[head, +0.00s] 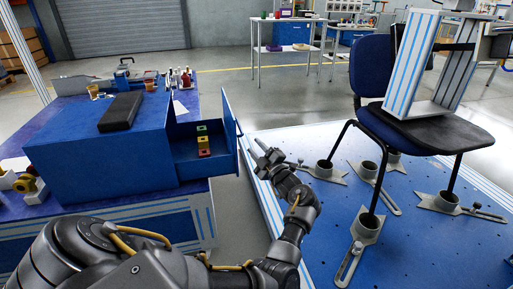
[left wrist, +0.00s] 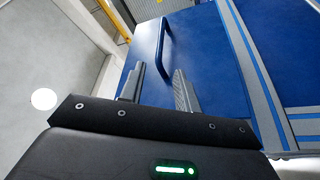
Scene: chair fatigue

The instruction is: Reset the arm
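My left arm reaches from the bottom left, and its gripper (head: 263,155) is in mid-air just right of the open blue drawer (head: 205,150). In the left wrist view its two fingers (left wrist: 158,88) stand apart with nothing gripped. The drawer's blue bar handle (left wrist: 165,48) shows beyond and between the fingertips; whether they touch it is unclear, though in the head view the gripper looks apart from the drawer front (head: 231,122). Small green, yellow and red blocks (head: 203,142) sit in the drawer. My right gripper is not in view.
A blue cabinet (head: 90,160) with a black case (head: 121,111) on top stands on the left workbench. At right, a blue chair (head: 372,70) stands on a blue platform (head: 300,225) with metal clamps, bearing a striped frame (head: 412,60). Grey floor lies between.

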